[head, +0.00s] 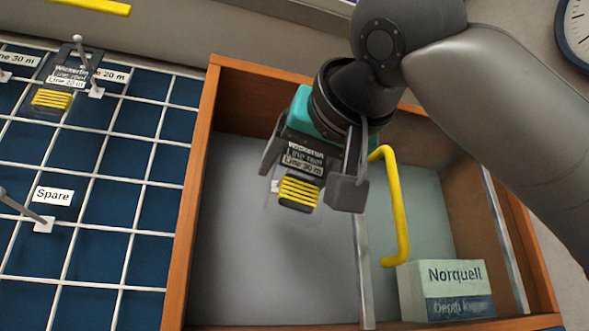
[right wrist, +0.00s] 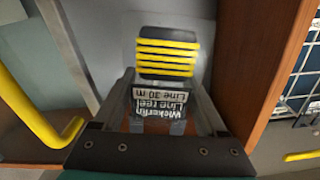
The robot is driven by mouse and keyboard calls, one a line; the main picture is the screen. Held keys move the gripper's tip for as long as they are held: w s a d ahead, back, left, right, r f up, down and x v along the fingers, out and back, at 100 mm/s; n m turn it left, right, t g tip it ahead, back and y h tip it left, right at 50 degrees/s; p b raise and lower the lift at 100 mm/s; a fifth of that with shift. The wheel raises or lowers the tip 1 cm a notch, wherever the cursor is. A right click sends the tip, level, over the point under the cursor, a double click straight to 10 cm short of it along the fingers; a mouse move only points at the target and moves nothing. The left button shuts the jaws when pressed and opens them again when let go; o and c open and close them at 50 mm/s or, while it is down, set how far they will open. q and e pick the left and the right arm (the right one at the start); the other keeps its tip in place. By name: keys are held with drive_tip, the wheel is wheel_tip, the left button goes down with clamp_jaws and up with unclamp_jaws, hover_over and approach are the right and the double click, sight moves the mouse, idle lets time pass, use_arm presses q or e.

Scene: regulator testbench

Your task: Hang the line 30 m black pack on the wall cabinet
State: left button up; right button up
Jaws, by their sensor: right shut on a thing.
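The line 30 m pack (head: 301,170) has a dark label reading "Wickerlin Line reel, Line 30 m" and yellow stripes below it. My right gripper (head: 312,180) is shut on it, one finger on each side, in front of the wooden-framed cabinet. The pack (right wrist: 160,100) also shows between the fingers of the gripper (right wrist: 165,110) in the right wrist view. The blue gridded wall panel (head: 150,215) is at left. A hook (head: 6,75) with a "Line 30 m" tag sits at its upper left edge, partly cut off. My left gripper is not in view.
A similar pack labelled Line 20 m (head: 62,85) hangs on a nearby hook. A hook tagged Spare (head: 42,224) sticks out lower left. A yellow handle (head: 397,210) and a Norquell box (head: 445,290) are at right. The cabinet's wooden side wall (head: 188,215) separates it from the panel.

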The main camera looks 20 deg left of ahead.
drive_tip(key=shift+w+a, duration=0.15)
drive_tip(key=shift+w, duration=0.05)
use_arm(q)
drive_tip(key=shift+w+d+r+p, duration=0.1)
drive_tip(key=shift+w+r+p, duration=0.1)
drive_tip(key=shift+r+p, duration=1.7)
use_arm(e)
drive_tip(key=f+x, duration=0.1)
drive_tip(key=x, duration=0.7)
drive_tip(key=shift+w+a+f, duration=0.2)
drive_tip(key=shift+w+a, duration=0.1)
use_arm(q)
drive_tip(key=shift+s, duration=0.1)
use_arm(e)
drive_tip(key=o, duration=1.4)
drive_tip(key=shift+c, duration=0.2)
